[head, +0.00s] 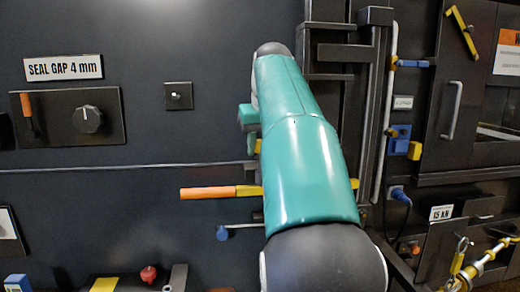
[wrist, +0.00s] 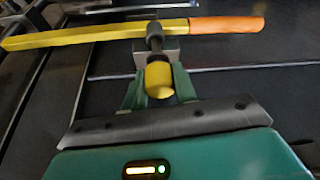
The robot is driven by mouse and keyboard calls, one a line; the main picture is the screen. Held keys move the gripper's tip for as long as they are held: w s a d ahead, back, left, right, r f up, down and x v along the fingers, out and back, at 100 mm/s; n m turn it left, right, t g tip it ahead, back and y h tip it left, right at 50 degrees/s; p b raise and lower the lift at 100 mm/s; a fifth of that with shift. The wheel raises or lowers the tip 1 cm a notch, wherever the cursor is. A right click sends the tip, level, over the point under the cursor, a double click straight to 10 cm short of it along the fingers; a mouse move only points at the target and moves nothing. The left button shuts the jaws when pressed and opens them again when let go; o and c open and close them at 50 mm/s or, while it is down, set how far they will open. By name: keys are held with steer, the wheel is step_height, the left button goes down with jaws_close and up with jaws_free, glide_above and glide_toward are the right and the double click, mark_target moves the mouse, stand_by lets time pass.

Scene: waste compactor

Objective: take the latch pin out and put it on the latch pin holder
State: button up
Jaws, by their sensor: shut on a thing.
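The latch pin, with a yellow grip (wrist: 159,80) and a dark upper part (wrist: 155,37), is between the two green fingers of my gripper (wrist: 158,95) in the wrist view. The fingers are shut on the yellow grip. The dark part overlaps the yellow lever and a grey block behind it; I cannot tell whether the pin is still seated. In the head view my gripper (head: 249,130) is mostly behind my own teal arm, and a bit of yellow (head: 257,147) shows beside it. I cannot pick out the latch pin holder with certainty.
A yellow lever with an orange handle (head: 208,193) sticks out left of my arm, and a blue-tipped rod (head: 222,233) is below it. A dial panel (head: 88,118) is at the left. Dark rails and a handled door (head: 452,110) are at the right.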

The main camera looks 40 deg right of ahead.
steer(key=shift+r, duration=2.75)
steer(key=shift+w+r, duration=0.3)
steer(key=shift+r, duration=0.8)
steer(key=shift+s+r, duration=0.25)
steer(key=shift+s, duration=0.05)
steer(key=shift+f, duration=0.1)
